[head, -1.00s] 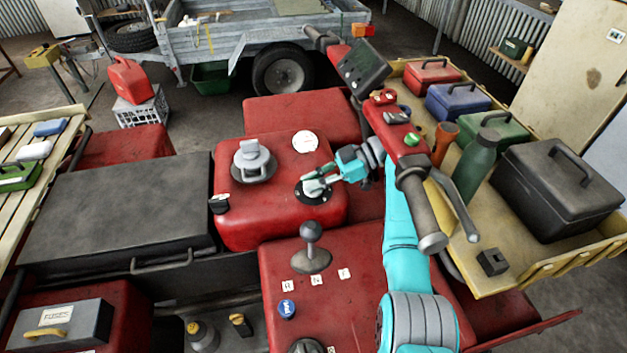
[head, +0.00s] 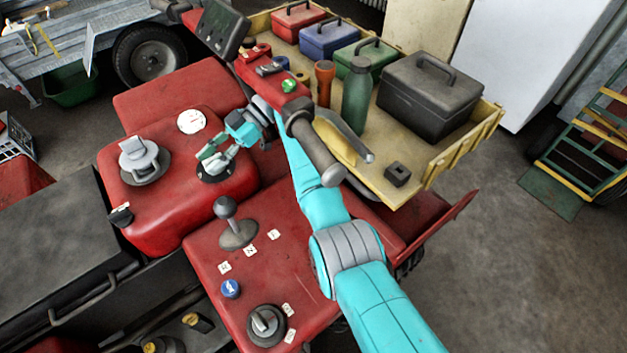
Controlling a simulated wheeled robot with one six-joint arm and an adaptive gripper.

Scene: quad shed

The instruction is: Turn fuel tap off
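My gripper (head: 207,160) is at the round black fitting (head: 216,177) on the right part of the red tank housing (head: 165,220). Its fingers hide part of the fitting, and I cannot tell whether they are closed on anything. A grey filler cap (head: 140,160) and a white dial (head: 191,121) are on the tank housing.
A shift lever (head: 230,220) and a blue round button (head: 231,289) stand on the lower panel. The handlebar (head: 305,140) is close by my arm. A yellow tray (head: 440,165) holds a black toolbox (head: 435,92) and a green bottle (head: 357,95). A hand truck (head: 585,150) stands right.

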